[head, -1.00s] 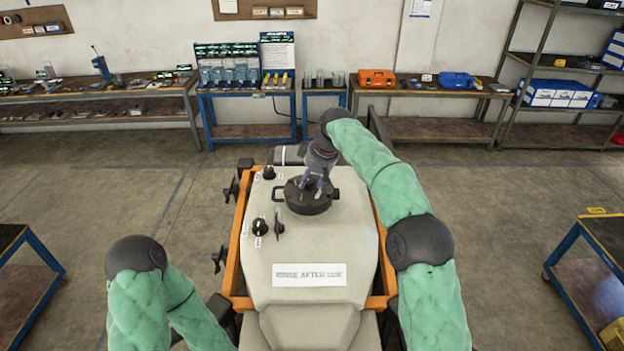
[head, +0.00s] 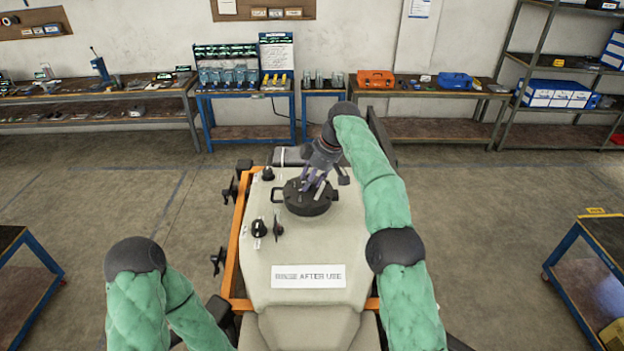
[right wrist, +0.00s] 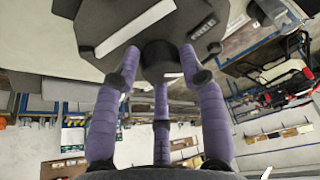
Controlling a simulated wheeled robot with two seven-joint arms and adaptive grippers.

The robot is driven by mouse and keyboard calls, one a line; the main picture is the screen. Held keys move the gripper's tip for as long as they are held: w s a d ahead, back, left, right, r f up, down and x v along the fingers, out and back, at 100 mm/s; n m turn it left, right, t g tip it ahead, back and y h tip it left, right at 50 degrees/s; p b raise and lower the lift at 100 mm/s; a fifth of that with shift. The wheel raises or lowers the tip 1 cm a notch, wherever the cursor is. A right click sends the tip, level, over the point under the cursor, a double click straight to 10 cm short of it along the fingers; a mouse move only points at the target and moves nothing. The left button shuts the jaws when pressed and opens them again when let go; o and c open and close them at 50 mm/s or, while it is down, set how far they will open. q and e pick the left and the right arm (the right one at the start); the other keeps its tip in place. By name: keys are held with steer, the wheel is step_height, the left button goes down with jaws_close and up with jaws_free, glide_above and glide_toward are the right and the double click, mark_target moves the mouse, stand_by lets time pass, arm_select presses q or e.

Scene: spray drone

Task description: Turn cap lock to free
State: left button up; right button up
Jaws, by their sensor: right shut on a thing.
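The black round cap (head: 303,208), with a lug on each side, sits on top of the pale tank (head: 295,245). My right gripper (head: 313,183) comes down onto the middle of the cap from behind, tilted. In the right wrist view its three purple fingers (right wrist: 160,75) close around a dark knob (right wrist: 160,55) in the middle of the cap (right wrist: 115,25). A white stripe and a small label show on the cap there. The knob is mostly hidden by the fingers in the head view. My left arm is bent at lower left; its gripper is out of view.
Black knobs (head: 259,228) and a small lever (head: 278,227) stand on the tank left of the cap. An orange frame (head: 236,255) surrounds the tank. A "rinse after use" label (head: 308,276) is at its front. Workbenches (head: 430,92) line the back wall, with clear floor before them.

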steer(key=shift+a+r, duration=0.2)
steer(key=shift+a, duration=0.05)
steer(key=o, duration=1)
steer(key=shift+o, duration=0.3)
steer(key=shift+a+f, duration=0.15)
steer(key=shift+a, duration=0.15)
steer(key=shift+d, duration=0.3)
steer(key=shift+v, duration=0.85)
steer(key=shift+s+d+r, duration=0.2)
steer(key=shift+d+r, duration=0.2)
steer(key=shift+r, duration=0.15)
steer(key=s+d, duration=0.3)
steer(key=d, duration=0.8)
steer(key=shift+s, duration=0.4)
